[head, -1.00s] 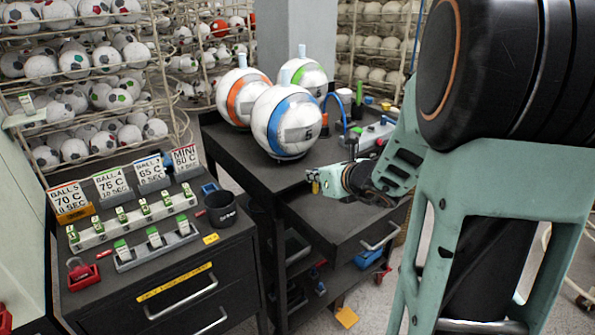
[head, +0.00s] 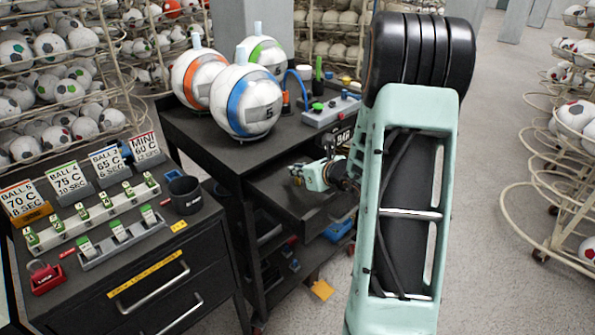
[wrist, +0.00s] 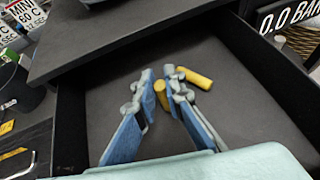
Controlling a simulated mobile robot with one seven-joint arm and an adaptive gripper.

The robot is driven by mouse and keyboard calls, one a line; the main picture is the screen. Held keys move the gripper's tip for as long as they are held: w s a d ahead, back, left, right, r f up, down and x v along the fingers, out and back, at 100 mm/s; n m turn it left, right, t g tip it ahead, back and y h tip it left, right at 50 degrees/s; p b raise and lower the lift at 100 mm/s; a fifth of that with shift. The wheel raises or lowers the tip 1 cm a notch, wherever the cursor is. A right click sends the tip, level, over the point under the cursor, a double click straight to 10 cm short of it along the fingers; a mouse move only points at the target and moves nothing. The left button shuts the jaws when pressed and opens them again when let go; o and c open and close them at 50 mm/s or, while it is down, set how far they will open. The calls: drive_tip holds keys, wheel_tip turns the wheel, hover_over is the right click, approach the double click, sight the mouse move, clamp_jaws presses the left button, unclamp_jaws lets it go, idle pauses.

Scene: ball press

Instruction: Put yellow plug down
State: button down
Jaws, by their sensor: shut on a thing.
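My gripper (wrist: 160,82) is shut on a yellow plug (wrist: 161,97), which shows between its blue-padded fingers. In the head view my gripper (head: 297,175) is over the open dark drawer (head: 275,201) of the middle bench. A second yellow cylinder (wrist: 195,77) lies just right of the fingertips in the wrist view, against the drawer floor (wrist: 235,125). The held plug seems low and close to the drawer floor; I cannot tell whether it touches it.
Three large balls stand on the bench top, the blue-banded one (head: 246,102) nearest. The bench edge (wrist: 130,45) overhangs the drawer's far side. Left is a cabinet with small blocks and a black cup (head: 185,194). Drawer floor space is free.

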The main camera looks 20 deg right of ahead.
drive_tip(key=shift+f, duration=0.1)
drive_tip(key=shift+f, duration=0.15)
drive_tip(key=c, duration=2)
unclamp_jaws()
drive_tip(key=shift+r, duration=0.25)
drive_tip(key=v, duration=1.2)
drive_tip(key=shift+f, duration=0.1)
